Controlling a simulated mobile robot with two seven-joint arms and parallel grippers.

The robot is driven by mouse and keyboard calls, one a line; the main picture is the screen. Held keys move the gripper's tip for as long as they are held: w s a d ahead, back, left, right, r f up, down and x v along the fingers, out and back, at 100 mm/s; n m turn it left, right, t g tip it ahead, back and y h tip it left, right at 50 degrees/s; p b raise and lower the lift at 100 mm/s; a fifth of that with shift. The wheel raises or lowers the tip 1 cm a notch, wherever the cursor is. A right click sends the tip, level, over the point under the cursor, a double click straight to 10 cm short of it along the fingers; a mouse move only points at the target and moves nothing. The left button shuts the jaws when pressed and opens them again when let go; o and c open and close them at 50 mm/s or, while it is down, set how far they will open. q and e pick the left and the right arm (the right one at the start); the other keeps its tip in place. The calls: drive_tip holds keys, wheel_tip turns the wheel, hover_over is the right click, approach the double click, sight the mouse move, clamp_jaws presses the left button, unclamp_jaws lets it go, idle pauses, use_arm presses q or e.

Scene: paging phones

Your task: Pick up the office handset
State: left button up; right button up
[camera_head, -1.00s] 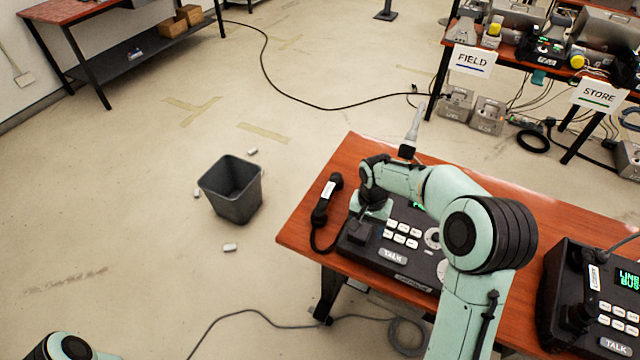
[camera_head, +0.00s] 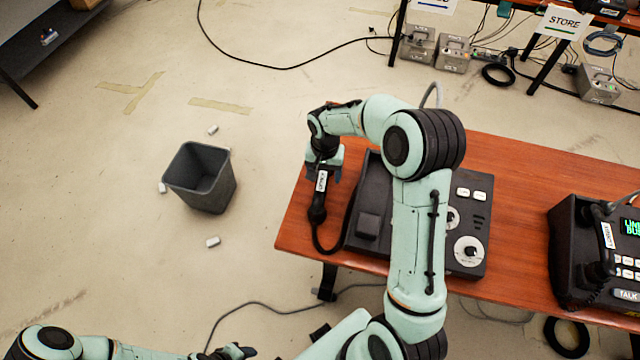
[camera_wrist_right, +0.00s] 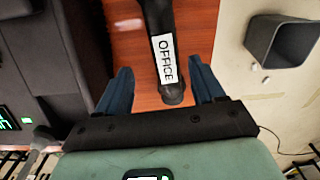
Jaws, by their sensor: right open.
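The office handset (camera_head: 317,208) is black with a white label reading OFFICE, clear in the right wrist view (camera_wrist_right: 166,58). It lies on the table's left end, beside the dark desk phone (camera_head: 368,226), its cord curving to that phone. My right gripper (camera_head: 324,176) is over the handset's far end. In the right wrist view, the open blue fingers (camera_wrist_right: 160,68) stand on either side of the handset, with gaps showing. My arm hides part of the phone. What seems to be my left gripper (camera_head: 232,352) is low at the bottom edge; its jaws are unclear.
The orange-brown table (camera_head: 518,180) also bears a second phone (camera_head: 580,262) with a handset at the right. A grey bin (camera_head: 200,178) stands on the floor to the left. A back table with a STORE sign (camera_head: 562,22) and grey boxes is farther off. Cables cross the floor.

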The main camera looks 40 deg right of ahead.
sight(322, 187)
drive_tip(key=f, duration=0.5)
drive_tip(key=w+f, duration=0.1)
drive_tip(key=f, duration=0.2)
drive_tip(key=shift+a+f+p, duration=0.1)
drive_tip(key=shift+f+p, duration=0.2)
drive_tip(key=shift+p, duration=0.05)
drive_tip(key=c, duration=1.2)
